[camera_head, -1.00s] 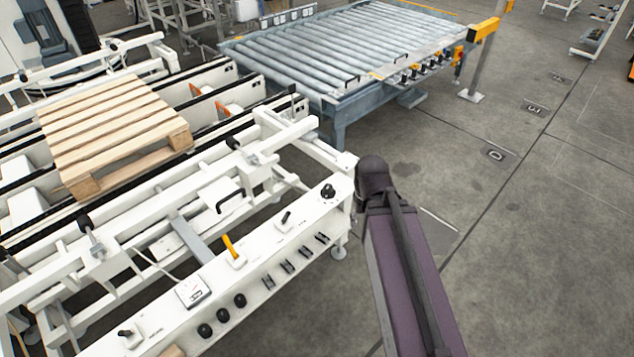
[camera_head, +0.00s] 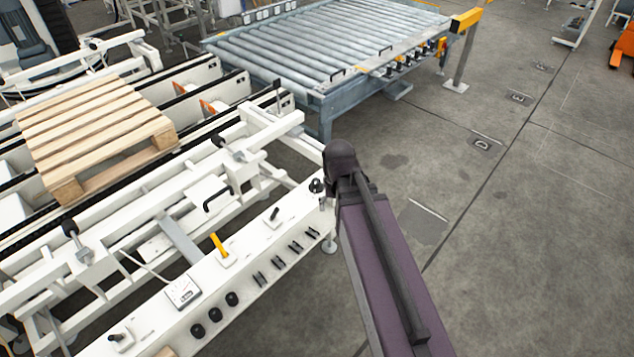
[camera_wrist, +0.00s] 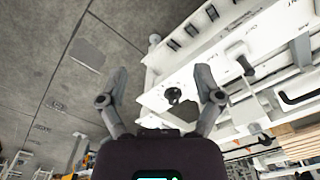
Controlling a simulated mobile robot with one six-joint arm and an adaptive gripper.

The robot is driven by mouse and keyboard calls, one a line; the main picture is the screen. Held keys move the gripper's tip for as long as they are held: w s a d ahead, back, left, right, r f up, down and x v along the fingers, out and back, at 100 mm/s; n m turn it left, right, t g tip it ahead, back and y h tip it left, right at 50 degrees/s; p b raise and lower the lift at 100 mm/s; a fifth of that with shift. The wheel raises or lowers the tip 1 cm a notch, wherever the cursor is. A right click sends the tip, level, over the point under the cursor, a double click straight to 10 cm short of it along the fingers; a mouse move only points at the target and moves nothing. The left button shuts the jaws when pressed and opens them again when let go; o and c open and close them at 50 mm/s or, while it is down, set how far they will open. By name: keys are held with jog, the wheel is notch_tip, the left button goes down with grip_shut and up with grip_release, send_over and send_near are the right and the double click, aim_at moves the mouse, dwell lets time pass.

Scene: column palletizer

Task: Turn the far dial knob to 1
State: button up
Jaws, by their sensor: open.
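The far dial knob (camera_head: 316,186) is a small black knob at the far right end of the white control panel (camera_head: 150,322). My arm's dark end stands right beside it in the head view. The knob also shows in the wrist view (camera_wrist: 174,95), where it lies between the two grey fingers of my gripper (camera_wrist: 162,78). The gripper is open, and the panel lies beyond the fingers, apart from them as far as I can tell. The dial's numbers and pointer are too small to read. The gripper itself is hidden in the head view.
A wooden pallet (camera_head: 90,125) rests on the white conveyor. A roller conveyor (camera_head: 320,50) stands behind.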

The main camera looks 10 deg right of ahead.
aim_at(317, 181)
jog(key=w+f+m+b, duration=0.1)
jog(key=w+f+m, duration=0.1)
jog(key=w+m, duration=0.5)
jog(key=w+f+m+b, duration=0.1)
jog(key=w+m, duration=0.5)
jog(key=w, duration=1.3)
jog(key=shift+w+f+m+b, duration=0.4)
jog(key=shift+b, duration=0.4)
jog(key=shift+f, duration=0.2)
notch_tip(317, 181, down, 14)
jog(key=b, duration=1.3)
jog(key=shift+r+b, duration=0.25)
jog(key=shift+b, duration=0.15)
jog(key=c, duration=1.2)
